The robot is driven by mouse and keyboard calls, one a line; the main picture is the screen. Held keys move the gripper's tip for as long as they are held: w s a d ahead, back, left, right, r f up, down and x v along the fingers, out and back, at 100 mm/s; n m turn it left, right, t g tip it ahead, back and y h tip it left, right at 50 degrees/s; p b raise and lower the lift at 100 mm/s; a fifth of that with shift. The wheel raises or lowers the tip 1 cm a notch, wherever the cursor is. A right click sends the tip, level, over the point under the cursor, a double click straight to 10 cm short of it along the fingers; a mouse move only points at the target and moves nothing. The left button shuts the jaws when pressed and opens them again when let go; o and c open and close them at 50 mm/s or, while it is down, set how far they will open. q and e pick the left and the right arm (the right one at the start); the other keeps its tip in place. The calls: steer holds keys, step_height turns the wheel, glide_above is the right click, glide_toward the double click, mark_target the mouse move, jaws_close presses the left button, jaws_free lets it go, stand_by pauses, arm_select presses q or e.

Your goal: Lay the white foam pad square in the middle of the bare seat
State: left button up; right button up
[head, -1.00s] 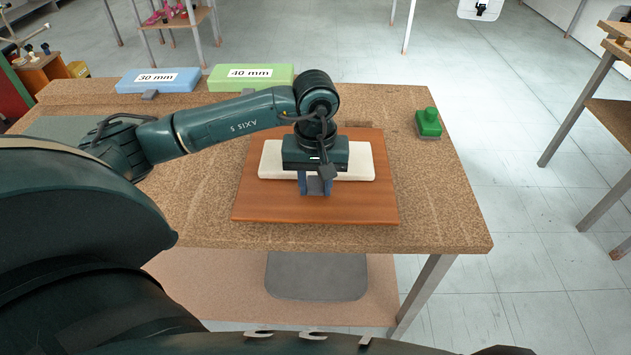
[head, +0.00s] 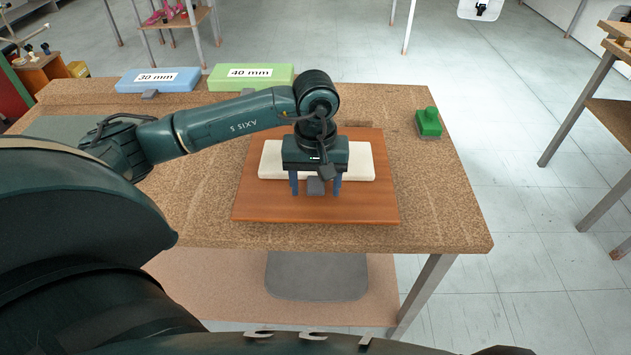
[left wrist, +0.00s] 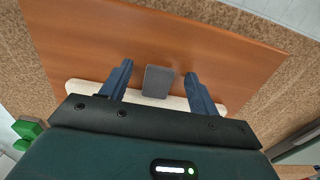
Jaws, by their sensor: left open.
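The bare seat (head: 365,208) is a flat reddish-brown wooden board on the workbench. The white foam pad (head: 358,163) lies flat on it, its sides roughly parallel to the seat's. The pad is about central from left to right but closer to the far edge, with a wider strip of bare wood on the near side. A grey tab (head: 316,186) stands at the pad's near side. My left gripper (head: 316,192) is open, its blue fingers apart on either side of the tab, with gaps showing in the left wrist view (left wrist: 160,80). My wrist hides the pad's middle. My right gripper is not in view.
A blue block marked 30 mm (head: 175,83) and a green block marked 40 mm (head: 262,79) lie at the bench's far left. The bench top (head: 440,205) is clear right of the seat.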

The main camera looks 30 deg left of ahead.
arm_select(q)
steer(key=shift+r, duration=0.2)
stand_by(0.4)
steer(key=shift+r+p, duration=1.9)
steer(key=shift+r, duration=1.45)
step_height(320, 180, up, 5)
steer(key=p, duration=0.2)
steer(key=shift+p, duration=0.35)
